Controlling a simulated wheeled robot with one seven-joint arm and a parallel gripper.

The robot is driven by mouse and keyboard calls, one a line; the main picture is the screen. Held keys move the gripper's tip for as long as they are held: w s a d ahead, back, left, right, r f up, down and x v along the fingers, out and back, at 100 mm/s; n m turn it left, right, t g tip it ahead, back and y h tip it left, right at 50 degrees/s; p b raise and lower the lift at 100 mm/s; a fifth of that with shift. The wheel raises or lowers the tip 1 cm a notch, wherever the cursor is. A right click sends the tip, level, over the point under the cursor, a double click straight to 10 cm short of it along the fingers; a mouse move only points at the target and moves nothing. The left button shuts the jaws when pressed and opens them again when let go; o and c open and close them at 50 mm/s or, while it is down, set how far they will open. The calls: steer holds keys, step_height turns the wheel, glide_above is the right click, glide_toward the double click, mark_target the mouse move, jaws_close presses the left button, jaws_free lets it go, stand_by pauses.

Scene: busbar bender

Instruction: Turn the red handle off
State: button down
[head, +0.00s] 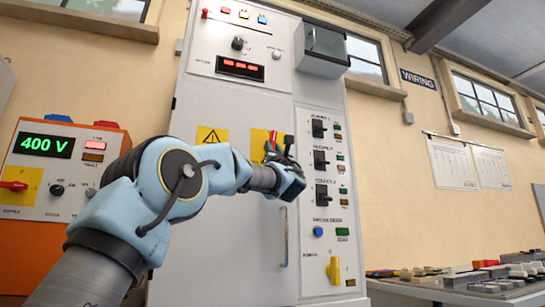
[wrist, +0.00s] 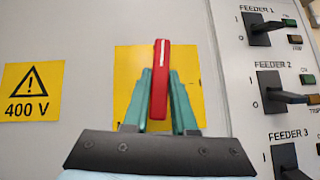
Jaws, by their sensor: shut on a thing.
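The red handle (wrist: 160,72) stands nearly upright in front of a yellow plate (wrist: 126,62) on the grey cabinet door. My gripper (wrist: 159,95) has its two green fingers closed on either side of the handle, with the handle's upper end sticking out above the fingertips. In the head view my gripper (head: 274,148) is at the yellow plate (head: 259,137), and my wrist hides most of the handle. The handle's pivot and any markings around it are hidden.
Black feeder switches (head: 319,128) run down the cabinet's right column, close to my wrist. A vertical door handle (head: 284,237) is below. An orange supply box (head: 40,250) showing 400 V stands left, with its own red lever (head: 13,185). A cluttered bench (head: 455,283) is at right.

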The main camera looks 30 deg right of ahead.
steer(key=shift+n+t+y+b, duration=0.3)
steer(key=shift+n+y+b, duration=0.1)
steer(key=shift+n+y, duration=1.5)
steer(key=c, duration=0.7)
jaws_free()
steer(key=b+v, duration=0.3)
steer(key=v, duration=0.7)
steer(key=shift+s+f, duration=0.25)
steer(key=shift+f, duration=0.05)
